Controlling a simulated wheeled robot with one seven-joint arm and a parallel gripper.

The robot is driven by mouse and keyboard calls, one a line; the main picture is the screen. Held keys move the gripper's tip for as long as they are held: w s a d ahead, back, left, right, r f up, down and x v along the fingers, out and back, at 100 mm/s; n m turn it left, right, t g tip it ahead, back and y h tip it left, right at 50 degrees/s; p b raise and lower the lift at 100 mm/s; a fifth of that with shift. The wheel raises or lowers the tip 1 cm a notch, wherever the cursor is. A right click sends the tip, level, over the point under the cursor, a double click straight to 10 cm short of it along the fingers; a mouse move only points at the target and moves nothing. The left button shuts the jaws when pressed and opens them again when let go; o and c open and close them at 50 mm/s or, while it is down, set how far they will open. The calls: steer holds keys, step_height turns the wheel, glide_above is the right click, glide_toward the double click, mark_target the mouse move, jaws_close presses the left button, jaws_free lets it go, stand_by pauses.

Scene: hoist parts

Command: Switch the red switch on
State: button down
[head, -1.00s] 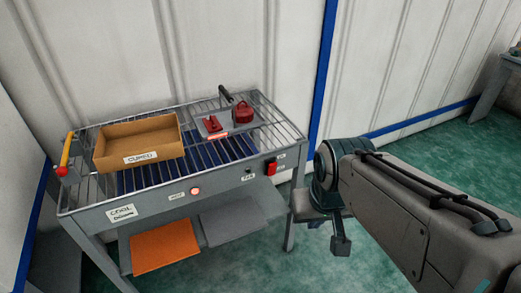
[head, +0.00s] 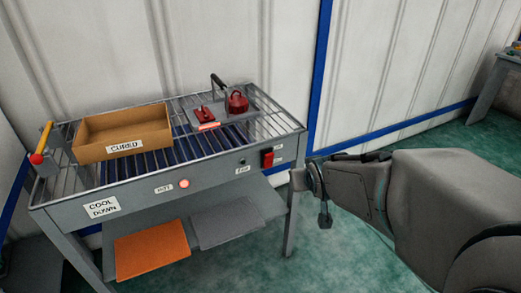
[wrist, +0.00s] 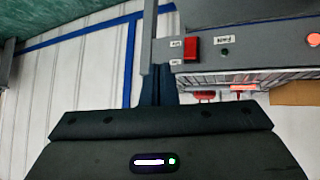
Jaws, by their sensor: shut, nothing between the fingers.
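The red switch (head: 267,159) is on the front panel of the grey cool-down table (head: 130,190), near its right end. Small labels sit beside it, too small to read. In the wrist view, which looks upside down, the red switch (wrist: 191,48) is above and to the right of my fingers. My gripper (wrist: 155,85) is shut and empty, apart from the switch. In the head view my gripper (head: 298,180) is by the table's right front corner, to the right of and slightly below the switch. Which way the switch is tipped I cannot tell.
Open floor (head: 340,250) lies to the right.

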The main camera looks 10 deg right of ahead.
mark_target(271, 155)
steer(key=w+f+n+t+y+b, duration=0.1)
steer(key=w+f+t+y+b, duration=0.3)
steer(key=b, duration=0.7)
steer(key=w+f+n+t+y+b, duration=0.2)
steer(key=w+f+t+y+b, duration=0.2)
steer(key=f+t+b, duration=0.3)
step_height(271, 155, down, 7)
steer(key=b, duration=0.3)
steer(key=shift+w+r+n+t+b, duration=0.2)
steer(key=shift+w+n+t+b, duration=0.1)
steer(key=shift+w+t+b, duration=0.1)
steer(key=b+x, duration=0.2)
steer(key=x, duration=1.2)
